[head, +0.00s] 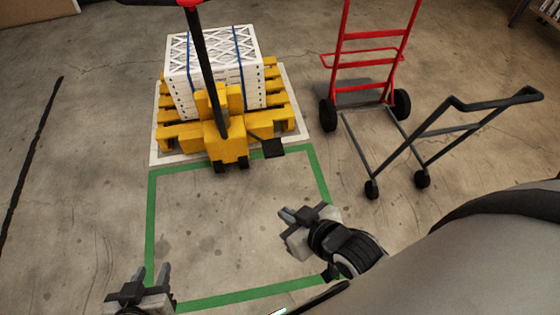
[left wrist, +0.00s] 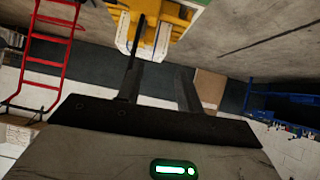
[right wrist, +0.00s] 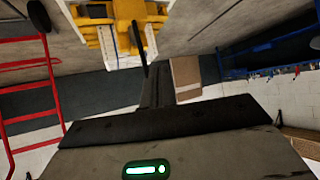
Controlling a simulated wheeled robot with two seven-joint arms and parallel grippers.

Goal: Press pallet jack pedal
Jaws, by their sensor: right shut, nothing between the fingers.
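The yellow pallet jack (head: 228,148) stands at the top centre of the head view, with its black handle (head: 204,70) tilted up. A flat black pedal (head: 272,148) sticks out at its lower right, near the floor. My right gripper (head: 288,214) is shut and empty, in front of the pedal and apart from it. My left gripper (head: 151,270) is open and empty at the bottom left, well away from the jack. In the left wrist view its two fingers (left wrist: 160,70) stand apart.
White boxed filters (head: 215,70) with blue straps sit on a yellow pallet (head: 285,112). A red hand truck (head: 368,60) and a grey cart (head: 430,132) stand to the right. Green tape (head: 152,220) outlines a bare floor area before the jack.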

